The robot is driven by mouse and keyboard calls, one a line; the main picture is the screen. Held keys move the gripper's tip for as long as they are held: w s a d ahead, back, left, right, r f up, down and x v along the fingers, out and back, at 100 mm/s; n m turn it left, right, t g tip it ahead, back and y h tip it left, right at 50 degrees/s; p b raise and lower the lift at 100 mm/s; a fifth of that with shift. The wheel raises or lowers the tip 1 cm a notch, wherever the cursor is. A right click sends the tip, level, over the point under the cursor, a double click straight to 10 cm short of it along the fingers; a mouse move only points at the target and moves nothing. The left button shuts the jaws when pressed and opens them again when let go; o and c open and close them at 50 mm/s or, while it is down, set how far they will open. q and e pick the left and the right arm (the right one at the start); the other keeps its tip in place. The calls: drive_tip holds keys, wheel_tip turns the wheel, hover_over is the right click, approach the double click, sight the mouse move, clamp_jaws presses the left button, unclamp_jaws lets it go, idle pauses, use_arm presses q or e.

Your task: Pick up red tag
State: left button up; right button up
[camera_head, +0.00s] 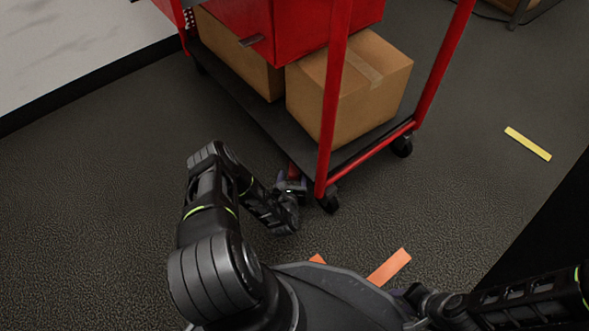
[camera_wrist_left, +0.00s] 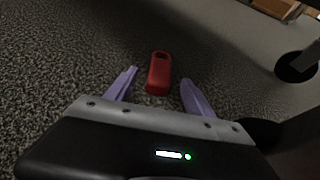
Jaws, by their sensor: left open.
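The red tag (camera_wrist_left: 158,73) lies on the dark carpet in the left wrist view, a small rounded piece with a hole at its far end. My left gripper (camera_head: 291,184) is open, low at the floor beside the cart's near corner. Its two purple fingers stand on either side of the tag's near end, with gaps visible on both sides. In the head view the tag (camera_head: 293,172) is a small red patch at the fingers, partly hidden. My right gripper (camera_head: 408,293) is at the bottom edge, mostly dark, and its jaws cannot be made out.
A red cart (camera_head: 335,95) stands just beyond my left gripper, with a caster (camera_head: 329,201) close to its right. Cardboard boxes (camera_head: 350,85) sit on its lower shelf. Orange tape (camera_head: 389,266) and yellow tape (camera_head: 528,144) mark the floor. Open carpet lies to the left.

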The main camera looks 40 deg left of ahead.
sight(294, 168)
use_arm(q)
drive_tip(key=b+x, duration=0.2)
drive_tip(key=x, duration=0.3)
drive_tip(key=shift+b, duration=0.4)
clamp_jaws()
idle(0.6)
